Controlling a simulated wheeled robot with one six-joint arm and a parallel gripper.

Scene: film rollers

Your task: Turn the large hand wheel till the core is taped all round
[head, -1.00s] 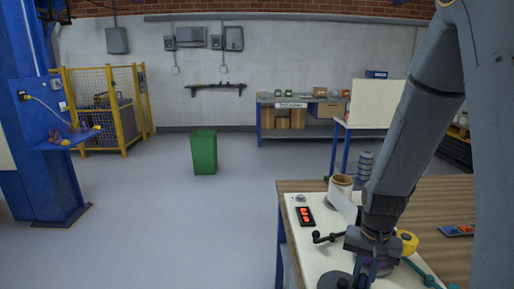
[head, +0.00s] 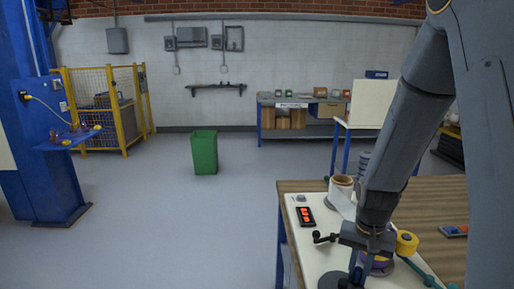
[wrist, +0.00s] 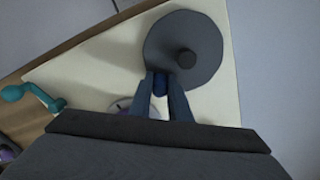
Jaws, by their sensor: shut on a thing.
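The large hand wheel, a dark grey disc (wrist: 205,38), lies flat on the cream board in the wrist view, with a raised round hub near its middle. In the head view only part of the wheel (head: 330,281) shows at the bottom edge. My gripper (wrist: 161,84) is shut on the wheel's blue handle (wrist: 160,80) near its rim. My gripper (head: 361,272) also shows in the head view. A brown-rimmed roll of white film (head: 341,184) stands at the board's back. A yellow roll (head: 407,242) and a purple part (head: 381,266) sit beside my wrist, partly hidden. Taping on the core cannot be made out.
A teal lever (wrist: 30,97) lies at the board's edge. A green bin (head: 204,153) stands on open floor.

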